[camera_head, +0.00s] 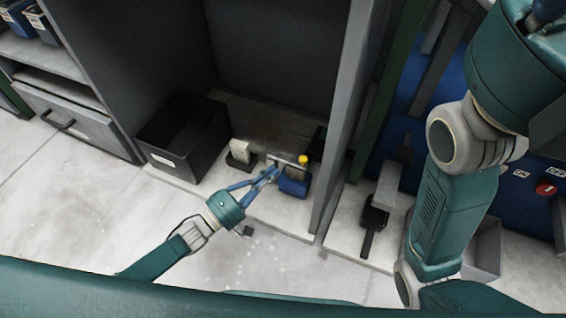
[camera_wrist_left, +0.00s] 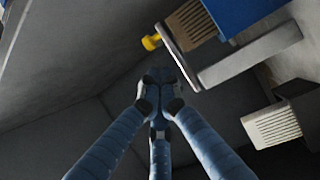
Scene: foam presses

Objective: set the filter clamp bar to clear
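A small blue unit (camera_head: 294,186) with a yellow knob (camera_head: 303,159) stands on the pale ledge. My left gripper (camera_head: 272,172) reaches up to its left side. In the left wrist view a thin grey plate (camera_wrist_left: 181,58) runs beside the yellow knob (camera_wrist_left: 151,42), and a grey bar (camera_wrist_left: 250,56) crosses from it below the blue body (camera_wrist_left: 245,12). I cannot tell which of these parts is the clamp bar. The left fingertips (camera_wrist_left: 160,84) meet close to the plate's lower end, with nothing visible between them. Contact with the plate is unclear. My right gripper is out of view.
A ribbed white block (camera_head: 241,154) stands left of the unit, with a black open bin (camera_head: 185,135) beyond it. A grey upright panel (camera_head: 345,110) rises on the right. My right arm fills the right side, before a blue panel with a red knob (camera_head: 546,188).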

